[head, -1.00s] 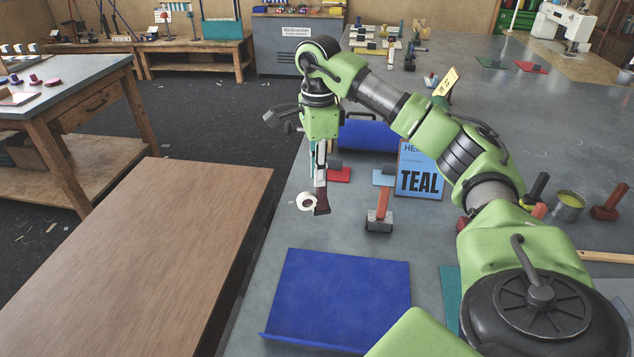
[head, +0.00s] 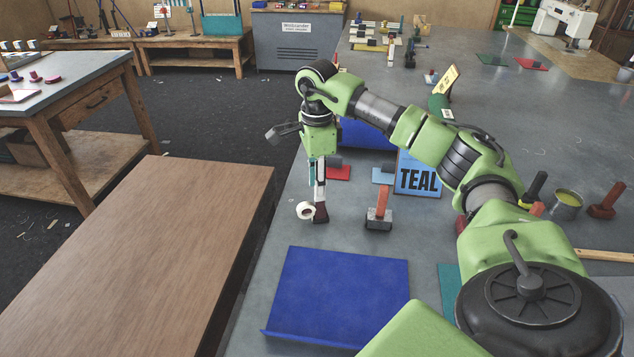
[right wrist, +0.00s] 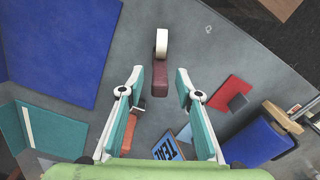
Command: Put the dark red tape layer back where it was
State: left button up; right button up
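The tape layer has a dark red body (head: 320,213) and a white tape roll (head: 305,211) at its left. It is near the left edge of the grey bench (head: 262,262) and looks upright, low at the bench top. In the right wrist view the body (right wrist: 160,79) and roll (right wrist: 162,42) show ahead. My right gripper (head: 319,195) points down over it. In the right wrist view its teal-padded fingers (right wrist: 160,85) are apart, with the body between them and a gap on each side. My left gripper is not in view.
A blue sheet (head: 340,295) lies nearer. An orange-handled tool (head: 378,208) stands just right of the tape layer, with a TEAL sign (head: 418,177) behind. Red (head: 338,174) and light blue (head: 383,176) pieces lie farther back. A brown tabletop (head: 140,255) is at left, across a gap.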

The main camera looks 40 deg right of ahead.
jog(key=shift+r, duration=0.1)
jog(key=shift+r, duration=0.2)
notch_tip(320, 180, up, 6)
jog(key=shift+w+r+b, duration=0.1)
jog(key=shift+r+b, duration=0.15)
jog(key=shift+b, duration=0.4)
jog(key=shift+r+p, duration=0.75)
jog(key=shift+r, duration=1.9)
